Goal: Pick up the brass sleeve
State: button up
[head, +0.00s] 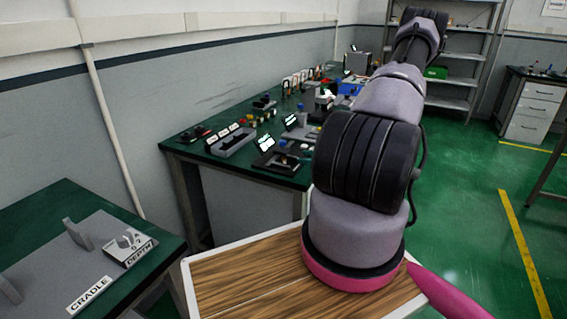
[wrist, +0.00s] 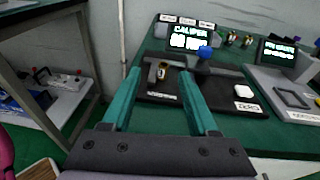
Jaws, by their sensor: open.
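My gripper (wrist: 159,72) shows in the wrist view as two teal fingers, spread apart with nothing held between them. A small brass-coloured piece (wrist: 161,74), which looks like the brass sleeve, shows between the fingertips in the picture. It lies beyond them on a dark tray (wrist: 165,97) on the green bench, beside a grey metal tool. The piece is small, and I cannot tell its exact shape. In the head view my arm covers part of the scene, and I cannot pick out the gripper or the sleeve there.
A lit caliper display (wrist: 188,38) and a blue knob (wrist: 205,52) stand behind the tray. A grey fixture with a second display (wrist: 278,50) is farther right. The long green bench (head: 183,149) is crowded; a cradle bench (head: 50,205) stands nearer left.

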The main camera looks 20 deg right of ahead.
aim_at(283, 158)
jog(key=shift+s+d+f+m+t, duration=0.1)
jog(key=shift+d+f+m+t, duration=0.25)
jog(key=shift+f, duration=0.3)
jog(key=shift+a+f, duration=0.1)
jog(key=shift+f, duration=0.15)
jog(key=x, duration=1)
jog(key=shift+w+f, duration=0.2)
jog(key=shift+w, duration=0.05)
grip_shut()
